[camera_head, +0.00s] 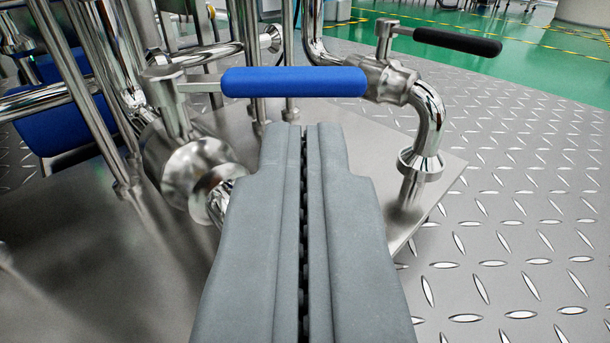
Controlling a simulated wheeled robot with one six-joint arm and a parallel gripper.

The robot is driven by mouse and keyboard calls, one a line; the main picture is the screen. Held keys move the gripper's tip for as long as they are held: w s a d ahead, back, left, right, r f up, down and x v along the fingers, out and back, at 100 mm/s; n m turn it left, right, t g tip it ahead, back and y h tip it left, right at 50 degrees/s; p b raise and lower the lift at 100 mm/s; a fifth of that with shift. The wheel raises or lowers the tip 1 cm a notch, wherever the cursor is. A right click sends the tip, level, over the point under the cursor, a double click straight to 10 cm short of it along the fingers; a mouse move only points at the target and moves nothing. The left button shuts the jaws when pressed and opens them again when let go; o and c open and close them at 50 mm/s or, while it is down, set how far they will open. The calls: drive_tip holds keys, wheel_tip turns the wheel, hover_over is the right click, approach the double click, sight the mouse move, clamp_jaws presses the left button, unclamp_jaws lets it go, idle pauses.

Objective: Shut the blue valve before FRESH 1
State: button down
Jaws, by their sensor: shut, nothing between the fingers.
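A blue-handled valve (173,107) stands on steel pipework left of centre. Its blue lever (294,82) lies nearly level, pointing right from the valve stem across the picture. My gripper (304,128) fills the lower middle, its two grey fingers closed together with nothing between them. The fingertips lie just below the blue lever in the picture; I cannot tell whether they touch it. No FRESH 1 label can be read here.
A second valve with a black lever (457,42) stands at upper right, above a bent steel pipe (431,115). Steel pipes crowd the left. A metal base plate (447,172) lies beneath. Diamond-plate floor (520,220) is clear on the right.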

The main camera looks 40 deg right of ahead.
sight(326, 91)
drive_tip(key=shift+x, duration=2)
drive_tip(key=shift+d, duration=0.1)
drive_tip(key=shift+w+d+n+t+y, duration=0.2)
drive_tip(key=shift+d+n+t+y, duration=0.4)
drive_tip(key=shift+n+t+y, duration=0.4)
drive_tip(key=shift+w+d+n+t+y, duration=0.25)
drive_tip(key=shift+d+n+t+y, duration=0.45)
drive_tip(key=shift+y, duration=0.6)
drive_tip(key=shift+w+d+n+t+y, duration=0.15)
drive_tip(key=shift+w+n+t+y, duration=0.1)
drive_tip(key=shift+n+y, duration=0.35)
drive_tip(key=shift+w+d+n+t+y, duration=0.2)
drive_tip(key=shift+n+y, duration=0.2)
drive_tip(key=shift+y, duration=0.4)
drive_tip(key=shift+w+d+n+t+y, duration=0.15)
drive_tip(key=shift+w+n+t+y, duration=0.1)
drive_tip(key=shift+n+y, duration=0.35)
drive_tip(key=shift+w+d, duration=0.55)
drive_tip(key=shift+w, duration=0.15)
drive_tip(key=shift+w+r, duration=0.1)
